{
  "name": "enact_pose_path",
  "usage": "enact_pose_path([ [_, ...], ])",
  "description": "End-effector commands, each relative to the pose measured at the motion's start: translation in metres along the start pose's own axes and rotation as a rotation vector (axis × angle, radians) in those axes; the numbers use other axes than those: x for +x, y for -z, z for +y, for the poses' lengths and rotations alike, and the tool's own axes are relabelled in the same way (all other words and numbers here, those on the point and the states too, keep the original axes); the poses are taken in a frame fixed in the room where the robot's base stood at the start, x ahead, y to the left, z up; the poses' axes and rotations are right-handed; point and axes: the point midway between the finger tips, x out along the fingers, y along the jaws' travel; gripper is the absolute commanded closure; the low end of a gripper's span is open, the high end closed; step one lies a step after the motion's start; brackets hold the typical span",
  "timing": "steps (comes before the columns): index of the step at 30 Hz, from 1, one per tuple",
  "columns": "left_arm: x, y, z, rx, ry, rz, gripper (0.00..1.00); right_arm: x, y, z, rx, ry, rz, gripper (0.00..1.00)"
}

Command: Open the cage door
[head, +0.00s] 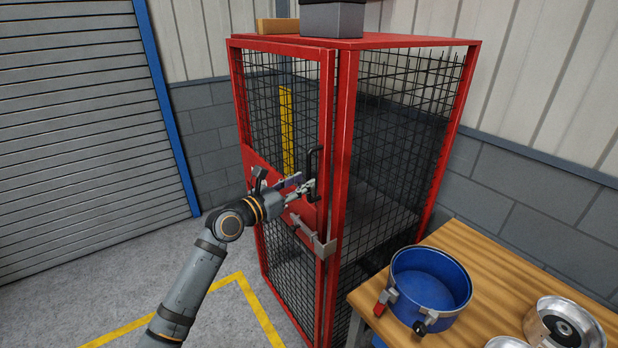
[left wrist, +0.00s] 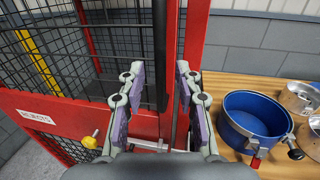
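The red cage (head: 346,150) stands against the wall with black wire mesh sides. Its door (head: 325,100) is at the front left and appears shut against the post. A black vertical handle (head: 313,165) is on the door's right edge, and a metal latch (head: 318,243) sits below it across the door edge. My left gripper (head: 304,189) is at the handle's lower part. In the left wrist view, my left gripper (left wrist: 159,82) is open, with the black handle (left wrist: 160,50) between and beyond its fingertips. A yellow knob (left wrist: 89,142) shows at lower left. My right gripper is out of view.
A wooden table (head: 480,260) at right holds a blue pot (head: 430,282) with clamps and metal round parts (head: 563,324). A grey box (head: 332,18) sits on the cage top. Floor left of the cage is open, with yellow lines (head: 258,308).

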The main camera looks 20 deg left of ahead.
Motion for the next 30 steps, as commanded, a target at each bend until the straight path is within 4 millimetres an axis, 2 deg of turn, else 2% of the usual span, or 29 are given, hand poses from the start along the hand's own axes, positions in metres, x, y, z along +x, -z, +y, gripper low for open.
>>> enact_pose_path([
  [3, 0.019, -0.003, -0.001, -0.004, 0.001, -0.002, 0.66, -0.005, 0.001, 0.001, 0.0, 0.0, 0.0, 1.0],
  [6, 0.029, -0.002, -0.001, -0.002, 0.002, 0.0, 0.66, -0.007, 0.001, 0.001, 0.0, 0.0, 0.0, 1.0],
  [16, 0.034, 0.0, -0.001, 0.002, 0.002, 0.001, 0.66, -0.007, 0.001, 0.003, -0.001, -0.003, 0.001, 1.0],
  [17, 0.034, 0.0, -0.001, 0.002, 0.002, 0.001, 0.67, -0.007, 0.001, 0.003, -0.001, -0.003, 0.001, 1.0],
  [24, 0.034, 0.0, -0.001, 0.001, 0.001, 0.001, 1.0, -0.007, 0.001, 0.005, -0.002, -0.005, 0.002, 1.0],
  [30, 0.034, 0.0, -0.001, 0.001, 0.001, 0.001, 1.0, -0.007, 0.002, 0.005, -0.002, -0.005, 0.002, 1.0],
])
